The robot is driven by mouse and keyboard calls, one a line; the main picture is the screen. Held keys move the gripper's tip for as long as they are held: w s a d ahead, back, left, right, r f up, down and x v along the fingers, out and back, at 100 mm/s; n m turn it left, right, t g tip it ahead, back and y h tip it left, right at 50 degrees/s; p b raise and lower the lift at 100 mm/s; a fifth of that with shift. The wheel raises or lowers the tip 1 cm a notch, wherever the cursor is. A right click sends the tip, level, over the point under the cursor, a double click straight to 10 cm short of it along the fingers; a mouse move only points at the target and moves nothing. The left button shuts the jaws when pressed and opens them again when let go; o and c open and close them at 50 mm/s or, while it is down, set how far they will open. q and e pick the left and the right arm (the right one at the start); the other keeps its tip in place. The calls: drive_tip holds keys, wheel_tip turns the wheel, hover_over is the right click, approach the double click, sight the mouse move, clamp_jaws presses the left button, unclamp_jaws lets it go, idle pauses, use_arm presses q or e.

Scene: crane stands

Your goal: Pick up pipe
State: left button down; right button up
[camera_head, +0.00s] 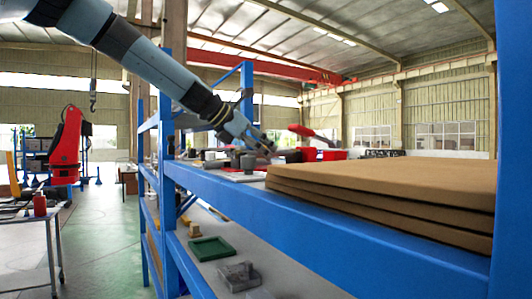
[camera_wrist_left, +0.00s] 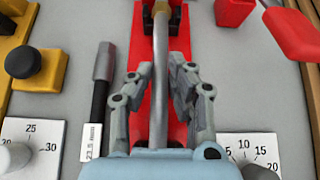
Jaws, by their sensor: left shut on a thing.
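My left gripper (camera_head: 265,146) reaches in from the upper left over the top of the blue shelf rack (camera_head: 330,225). In the left wrist view its fingers (camera_wrist_left: 158,82) are on both sides of a slim grey metal pipe (camera_wrist_left: 160,50), shut on it. The pipe runs lengthwise between the fingers, above a long red object (camera_wrist_left: 138,60) on the grey shelf surface. The pipe's near end is hidden by the gripper. I cannot make out the pipe clearly in the head view. My right gripper is not in view.
Beside the gripper lie a black rod with a metal end (camera_wrist_left: 103,62), a yellow piece with a black knob (camera_wrist_left: 38,66), a red handle (camera_wrist_left: 292,32) and white number cards (camera_wrist_left: 32,138). Stacked brown boards (camera_head: 390,182) fill the shelf's right side. A green tray (camera_head: 211,248) is on the lower shelf.

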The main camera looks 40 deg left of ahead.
use_arm(q)
drive_tip(key=shift+r, duration=0.5)
wheel_tip(320, 180, up, 3)
drive_tip(key=shift+w+f+b, duration=0.1)
drive_tip(key=shift+f+b, duration=0.1)
drive_tip(key=shift+b, duration=0.15)
drive_tip(key=s+d+r+b, duration=0.4)
drive_tip(key=s+r, duration=0.3)
drive_tip(key=s, duration=0.3)
drive_tip(key=shift+s+d+r+b, duration=0.25)
drive_tip(key=shift+d+b, duration=0.1)
drive_tip(key=shift+d, duration=0.4)
